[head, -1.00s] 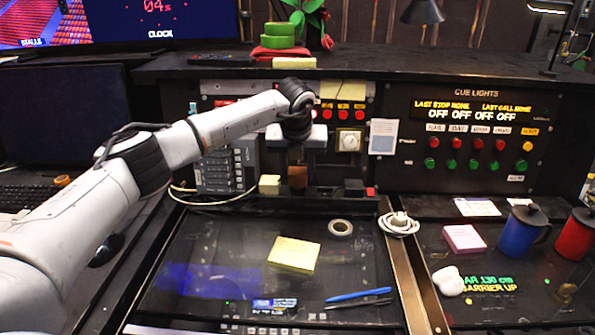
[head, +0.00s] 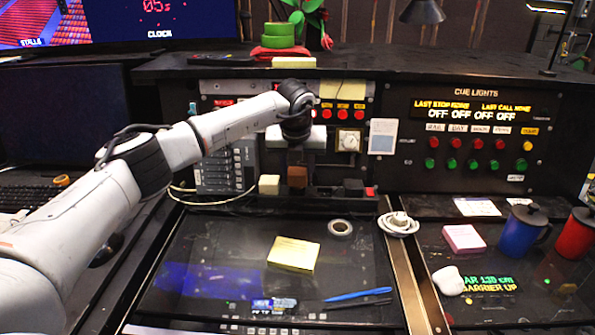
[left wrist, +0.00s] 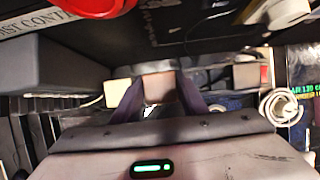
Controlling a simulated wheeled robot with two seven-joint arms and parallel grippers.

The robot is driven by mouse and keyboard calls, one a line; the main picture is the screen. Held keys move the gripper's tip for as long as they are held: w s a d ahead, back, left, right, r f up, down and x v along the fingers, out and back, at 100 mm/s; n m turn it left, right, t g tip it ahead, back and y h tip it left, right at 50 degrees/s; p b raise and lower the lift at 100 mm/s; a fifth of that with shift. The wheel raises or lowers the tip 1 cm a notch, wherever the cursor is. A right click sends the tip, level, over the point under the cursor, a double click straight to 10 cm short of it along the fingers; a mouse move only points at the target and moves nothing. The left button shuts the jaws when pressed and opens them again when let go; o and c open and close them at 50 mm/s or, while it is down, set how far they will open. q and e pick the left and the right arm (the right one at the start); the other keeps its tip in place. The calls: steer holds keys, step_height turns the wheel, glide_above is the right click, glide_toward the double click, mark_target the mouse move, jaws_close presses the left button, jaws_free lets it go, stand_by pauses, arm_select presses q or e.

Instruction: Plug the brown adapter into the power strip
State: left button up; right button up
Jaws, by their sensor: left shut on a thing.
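The brown adapter (head: 297,177) is upright at the power strip (head: 327,192), between a cream adapter (head: 269,185) on its left and a black adapter (head: 354,187) further right. My left gripper (head: 297,165) reaches down from above and is shut on the brown adapter. In the left wrist view the brown adapter (left wrist: 158,84) shows between the two fingers (left wrist: 158,98), with the cream adapter (left wrist: 118,100) close beside the left finger. The adapter's underside and pins are hidden, so I cannot tell how deep it sits. My right gripper is in neither view.
A red switch (head: 370,191) sits at the strip's right end. Behind stands a panel with red buttons (head: 343,114) and a dial (head: 348,141). A coiled white cable (head: 399,224) lies right. The desk in front holds a yellow note pad (head: 293,254) and tape roll (head: 341,228).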

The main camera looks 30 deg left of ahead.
arm_select(q)
steer(key=shift+f+b, duration=0.65)
steer(key=shift+f, duration=0.55)
steer(key=o, duration=1.2)
steer(key=shift+r, duration=0.1)
steer(key=b+v, duration=0.1)
steer(key=v, duration=0.9)
steer(key=shift+s+r, duration=0.1)
